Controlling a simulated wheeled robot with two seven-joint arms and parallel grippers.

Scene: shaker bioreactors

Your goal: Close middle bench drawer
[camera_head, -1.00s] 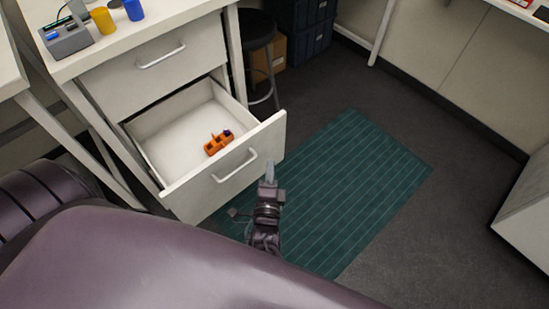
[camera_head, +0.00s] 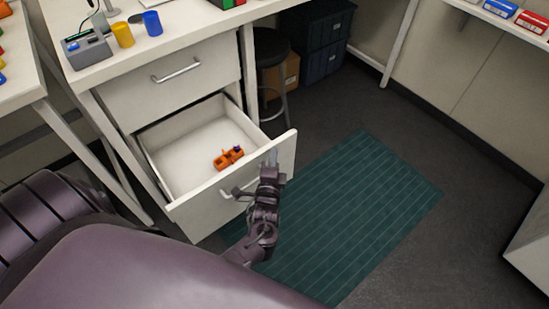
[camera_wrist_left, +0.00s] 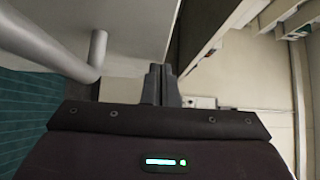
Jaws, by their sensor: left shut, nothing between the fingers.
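The middle bench drawer stands open, with its white front (camera_head: 200,212) pulled out from the bench and its inside showing. An orange item (camera_head: 228,158) with a dark part lies in it. My left gripper (camera_head: 272,159) is shut and empty, at the right part of the drawer front, beside the handle (camera_head: 228,191). It hides the handle's right end. In the left wrist view my shut fingers (camera_wrist_left: 161,84) point along the white drawer front (camera_wrist_left: 135,30), with the grey handle (camera_wrist_left: 60,50) to the left. I cannot tell whether the fingertips touch the front. My right gripper is out of view.
Above is a shut drawer (camera_head: 170,82) under the bench top. A stool (camera_head: 272,50) and dark crates (camera_head: 318,45) stand behind, to the right of the bench. A green mat (camera_head: 350,210) covers the floor, which is clear.

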